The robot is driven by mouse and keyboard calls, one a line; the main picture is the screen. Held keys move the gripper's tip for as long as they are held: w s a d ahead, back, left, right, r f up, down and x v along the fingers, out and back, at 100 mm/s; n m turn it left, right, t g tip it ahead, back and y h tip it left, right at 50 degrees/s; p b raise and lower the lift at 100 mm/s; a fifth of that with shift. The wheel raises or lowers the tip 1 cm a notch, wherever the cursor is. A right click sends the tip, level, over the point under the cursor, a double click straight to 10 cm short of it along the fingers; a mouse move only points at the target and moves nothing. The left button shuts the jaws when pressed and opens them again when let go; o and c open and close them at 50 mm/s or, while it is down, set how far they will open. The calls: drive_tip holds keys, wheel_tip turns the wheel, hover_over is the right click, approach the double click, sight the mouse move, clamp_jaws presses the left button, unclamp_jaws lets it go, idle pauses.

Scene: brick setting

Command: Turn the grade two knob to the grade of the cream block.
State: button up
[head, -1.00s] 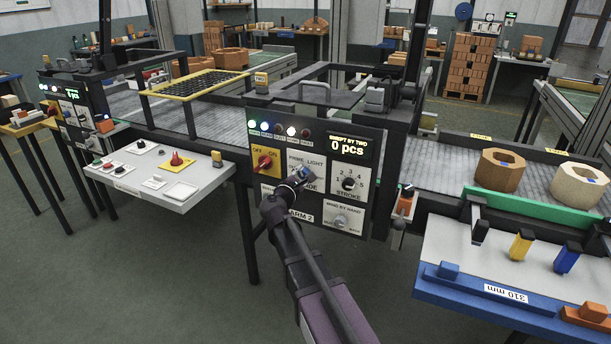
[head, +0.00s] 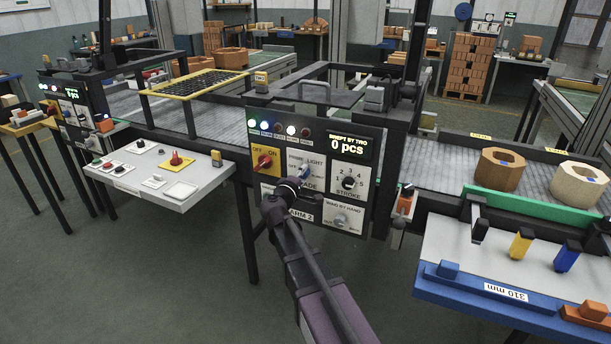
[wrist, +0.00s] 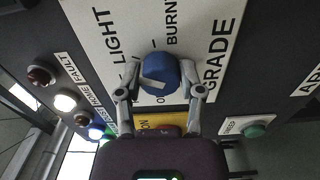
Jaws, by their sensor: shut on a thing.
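The grade knob is a blue round knob (wrist: 160,72) with a pale pointer mark, on a white plate (wrist: 205,25) lettered GRADE, LIGHT and BURNT. The mark lies on the knob's left side in the wrist view; which grade it points to I cannot tell. My gripper (wrist: 160,86) is shut on the knob, one finger on each side. In the head view my gripper (head: 294,190) covers part of the plate, and a bit of the knob (head: 306,172) shows above it. The cream block (head: 578,186) stands on the conveyor at far right, beside a brown-orange block (head: 499,168).
The same panel holds a red ON/OFF knob (head: 264,161), a stroke knob (head: 348,183), a hand-wind knob (head: 341,220) and a display reading 0 pcs (head: 347,147). A grey control shelf (head: 198,185) juts out left. A white-topped table (head: 540,262) stands right.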

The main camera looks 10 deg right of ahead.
drive_tip(key=shift+s+d+f+m, duration=0.1)
drive_tip(key=shift+s+d+m, duration=0.1)
drive_tip(key=shift+m, duration=0.2)
drive_tip(key=o, duration=1.2)
drive_tip(key=shift+c, duration=0.2)
drive_tip(key=shift+w+a, duration=0.1)
drive_tip(key=shift+w, duration=0.05)
drive_tip(key=v, duration=1.2)
